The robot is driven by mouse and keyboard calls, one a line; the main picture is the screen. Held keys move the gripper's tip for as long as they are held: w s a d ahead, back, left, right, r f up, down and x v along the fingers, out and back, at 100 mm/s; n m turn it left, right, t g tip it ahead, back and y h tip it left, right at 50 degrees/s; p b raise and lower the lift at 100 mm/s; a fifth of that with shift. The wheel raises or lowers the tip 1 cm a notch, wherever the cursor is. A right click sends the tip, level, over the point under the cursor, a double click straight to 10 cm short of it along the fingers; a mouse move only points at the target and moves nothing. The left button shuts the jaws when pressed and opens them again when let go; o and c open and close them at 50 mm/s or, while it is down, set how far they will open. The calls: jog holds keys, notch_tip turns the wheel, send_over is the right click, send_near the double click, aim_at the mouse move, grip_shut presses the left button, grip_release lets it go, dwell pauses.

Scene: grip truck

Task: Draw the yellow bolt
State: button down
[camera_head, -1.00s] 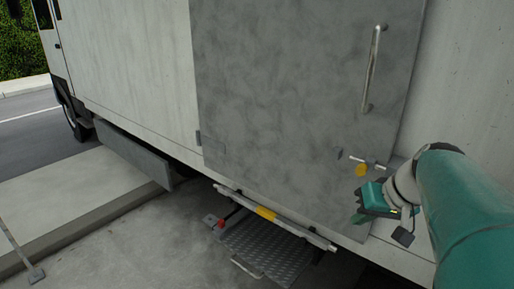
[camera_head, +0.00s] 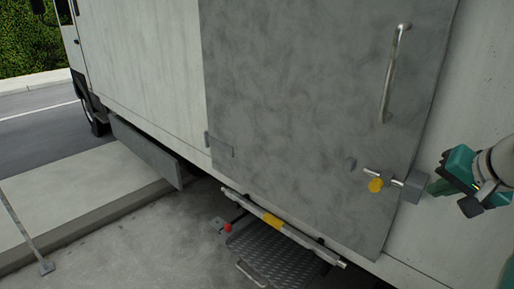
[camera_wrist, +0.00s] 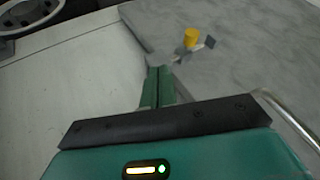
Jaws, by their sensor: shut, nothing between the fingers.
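The bolt's yellow knob (camera_head: 375,186) hangs just under a thin metal rod (camera_head: 384,175) on the grey door, near its lower right edge. A grey bracket (camera_head: 413,188) sits at the rod's right end. The knob also shows in the wrist view (camera_wrist: 190,37), at upper right, beyond my fingertips. My gripper (camera_head: 434,188) is right of the bracket, apart from the knob. Its green fingers (camera_wrist: 158,82) are shut together with nothing between them. I cannot tell whether the fingertips touch the bracket.
The grey door (camera_head: 300,110) has a vertical metal handle (camera_head: 394,75) above the bolt. A folding step (camera_head: 270,258) with a yellow-marked bar (camera_head: 273,221) and a red knob (camera_head: 228,227) is low under the truck. The pavement (camera_head: 90,195) at left is mostly clear.

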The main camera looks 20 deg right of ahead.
jog(key=x, duration=0.9)
jog(key=shift+w+f, duration=0.15)
jog(key=shift+f, duration=0.05)
jog(key=w, duration=0.2)
jog(key=w+a, duration=0.1)
jog(key=w, duration=0.1)
jog(key=shift+a+r, duration=0.15)
jog(key=shift+a, duration=0.1)
jog(key=shift+w, duration=0.1)
jog(key=shift+w+a, duration=0.4)
jog(key=shift+w, duration=0.5)
jog(key=shift+w+a, duration=0.45)
jog(key=shift+w, duration=0.45)
jog(key=shift+w+a, duration=0.4)
jog(key=shift+w, duration=0.5)
